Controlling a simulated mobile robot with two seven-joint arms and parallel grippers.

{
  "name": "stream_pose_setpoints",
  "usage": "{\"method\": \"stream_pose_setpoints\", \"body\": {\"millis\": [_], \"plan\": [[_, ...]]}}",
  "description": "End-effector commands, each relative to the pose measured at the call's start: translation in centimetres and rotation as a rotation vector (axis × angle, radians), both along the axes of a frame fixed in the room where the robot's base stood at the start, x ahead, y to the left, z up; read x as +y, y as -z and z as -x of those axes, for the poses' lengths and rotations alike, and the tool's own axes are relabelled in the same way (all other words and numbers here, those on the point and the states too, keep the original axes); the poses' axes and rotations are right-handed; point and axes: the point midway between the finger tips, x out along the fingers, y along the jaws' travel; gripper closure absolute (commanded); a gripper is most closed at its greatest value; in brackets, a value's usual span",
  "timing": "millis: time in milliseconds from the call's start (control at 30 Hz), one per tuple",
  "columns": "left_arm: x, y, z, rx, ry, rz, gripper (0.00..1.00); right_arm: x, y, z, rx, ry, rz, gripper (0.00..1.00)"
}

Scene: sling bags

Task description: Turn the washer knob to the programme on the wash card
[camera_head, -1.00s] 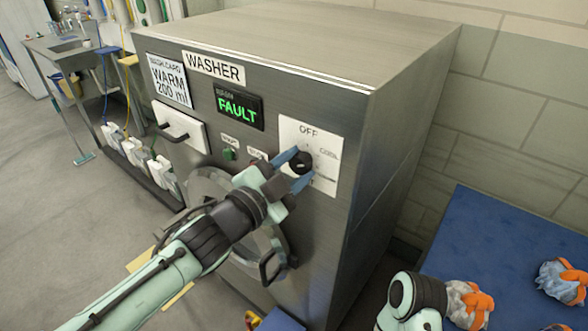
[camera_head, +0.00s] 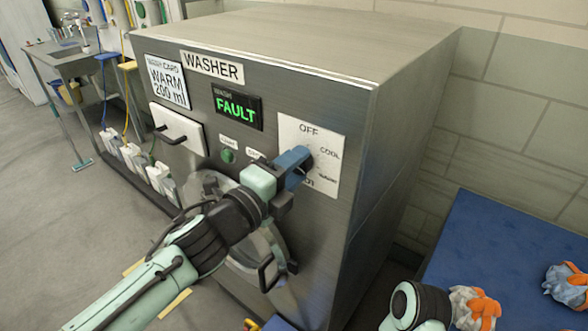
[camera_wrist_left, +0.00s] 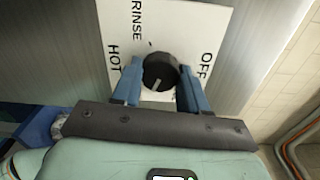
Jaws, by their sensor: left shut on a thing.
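The washer (camera_head: 400,85) is a grey metal box. The wash card (camera_head: 167,80) on its front reads WARM 200 ml. The knob panel (camera_head: 325,135) shows OFF at top, COOL at upper right and WARM at lower right. My left gripper (camera_head: 295,166) is at the panel and hides the knob there. In the left wrist view the dark round knob (camera_wrist_left: 160,72) sits between the blue fingers of my left gripper (camera_wrist_left: 158,85), which is shut on it. The knob's pale mark points down in that view; labels there are hidden. RINSE, HOT and OFF show.
The display (camera_head: 237,107) reads FAULT in green. A green button (camera_head: 228,156) and a white drawer front (camera_head: 178,127) are left of the panel. The round door (camera_head: 265,250) is below my arm. A blue surface (camera_head: 510,245) with orange-and-grey bundles stands right.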

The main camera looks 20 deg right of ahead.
Motion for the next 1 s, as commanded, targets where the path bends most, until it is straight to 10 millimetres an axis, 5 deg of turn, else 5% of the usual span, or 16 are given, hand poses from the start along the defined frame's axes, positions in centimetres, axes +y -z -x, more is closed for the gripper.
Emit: {"method": "stream_pose_setpoints", "body": {"millis": [867,900,967,1000], "plan": [[0.02,0.06,-0.02,-0.126,0.0,-0.1,0.87,-0.02,0.31,-0.17,-0.006,0.001,0.001,1.0],[0.02,0.05,-0.02,-0.126,0.0,-0.1,0.5,-0.02,0.31,-0.17,-0.006,0.001,0.001,1.0],[0.02,0.05,-0.02,-0.126,0.0,-0.1,0.31,-0.03,0.31,-0.16,-0.006,0.002,0.001,1.0],[0.02,0.05,-0.02,-0.126,0.0,-0.099,0.31,-0.03,0.31,-0.16,-0.006,0.002,0.001,1.0]]}}
